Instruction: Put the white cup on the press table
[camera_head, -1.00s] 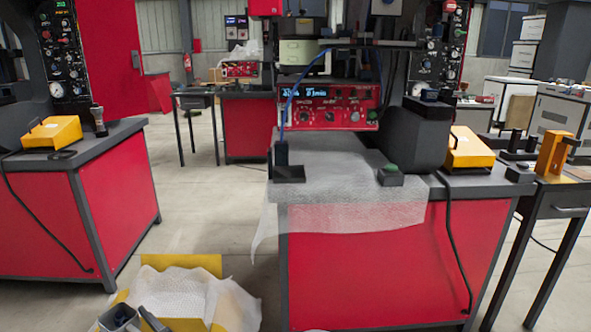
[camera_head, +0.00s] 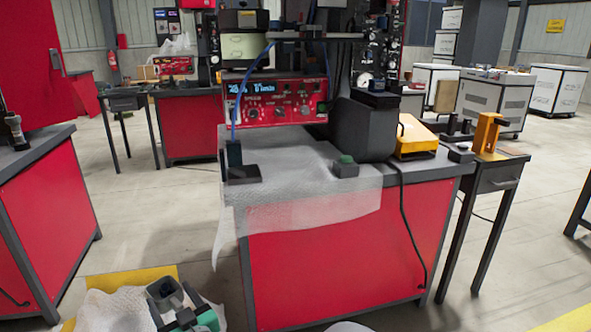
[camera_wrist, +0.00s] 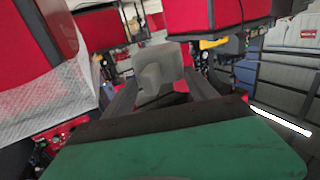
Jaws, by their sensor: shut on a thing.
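The press table (camera_head: 345,250) is a red bench with a dark grey top, in the middle of the head view. My gripper (camera_head: 172,297) is low at the bottom left of that view, in front of and below the table top. In the wrist view my gripper (camera_wrist: 165,92) is shut on a pale grey, cup-like thing (camera_wrist: 158,65), which I take to be the white cup in shade. Its shape is only partly clear. The green surface filling the bottom of the wrist view is part of my gripper.
Bubble wrap (camera_head: 300,203) drapes over the table's front left edge. A black block (camera_head: 243,174) and a green-button box (camera_head: 345,168) stand on it. A red control unit (camera_head: 277,100) is behind, a yellow device (camera_head: 416,142) at right. More bubble wrap (camera_head: 115,310) lies bottom left.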

